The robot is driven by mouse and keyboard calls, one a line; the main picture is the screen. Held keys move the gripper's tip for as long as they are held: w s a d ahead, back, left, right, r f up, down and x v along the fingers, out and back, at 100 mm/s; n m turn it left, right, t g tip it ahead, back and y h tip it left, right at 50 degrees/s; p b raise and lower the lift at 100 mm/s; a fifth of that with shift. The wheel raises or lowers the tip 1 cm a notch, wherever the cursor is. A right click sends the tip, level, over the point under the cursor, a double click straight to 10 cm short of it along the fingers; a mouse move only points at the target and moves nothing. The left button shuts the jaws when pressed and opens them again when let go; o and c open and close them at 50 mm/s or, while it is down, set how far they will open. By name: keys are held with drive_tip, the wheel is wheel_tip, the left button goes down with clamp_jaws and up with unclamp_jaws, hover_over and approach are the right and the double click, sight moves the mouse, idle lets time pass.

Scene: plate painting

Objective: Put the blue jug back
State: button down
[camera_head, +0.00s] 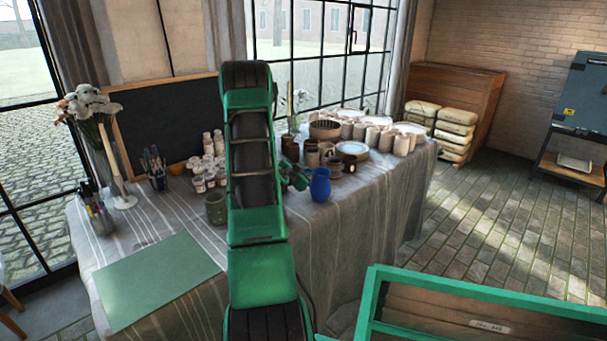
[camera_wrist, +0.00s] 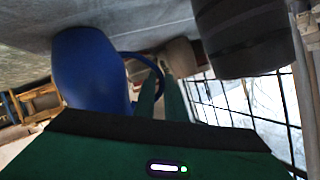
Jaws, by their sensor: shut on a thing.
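The blue jug (camera_head: 320,187) is near the front edge of the cloth-covered table (camera_head: 375,205), to the right of my arm. It looks upright; I cannot tell whether its base touches the cloth. My gripper (camera_head: 296,177) is just left of the jug, partly behind my arm. In the wrist view, which is upside down, the jug (camera_wrist: 90,72) fills the left side. Its handle loops towards my green fingers (camera_wrist: 163,100), which are shut on it. The exact grip is partly hidden by the gripper body.
Brown pots, cups and plates (camera_head: 352,149) crowd the table behind the jug. A dark pot (camera_wrist: 240,35) is close in the wrist view. A green mat (camera_head: 157,280) lies at the left, with a green cup (camera_head: 215,209) near it. A green-framed crate (camera_head: 480,300) is at front right.

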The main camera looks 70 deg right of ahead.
drive_tip(key=c, duration=1.8)
unclamp_jaws()
drive_tip(key=shift+a+r, duration=0.1)
drive_tip(key=shift+r, duration=0.05)
drive_tip(key=w+a+r+n+t+y, duration=0.1)
drive_tip(key=w+a+r+n+y, duration=0.2)
drive_tip(key=a, duration=1.1)
drive_tip(key=a+r+n+y, duration=0.3)
drive_tip(key=a+r, duration=0.1)
drive_tip(key=a, duration=1)
drive_tip(key=w+a+r+n+t+y, duration=0.1)
drive_tip(key=w+a+r+n+y, duration=0.2)
drive_tip(key=a, duration=1)
drive_tip(key=s+a+r+n+y, duration=0.1)
drive_tip(key=s+a+n, duration=0.1)
drive_tip(key=a, duration=0.5)
drive_tip(key=s+a+r+n+y, duration=0.1)
drive_tip(key=s+a+n+y, duration=0.1)
drive_tip(key=a, duration=0.5)
drive_tip(key=s+a+r+n+y, duration=0.1)
drive_tip(key=s+a+n+y, duration=0.1)
drive_tip(key=s+a+n, duration=0.2)
drive_tip(key=shift+s+a+r+n, duration=0.1)
drive_tip(key=shift+a+n, duration=0.7)
drive_tip(key=shift+a, duration=0.85)
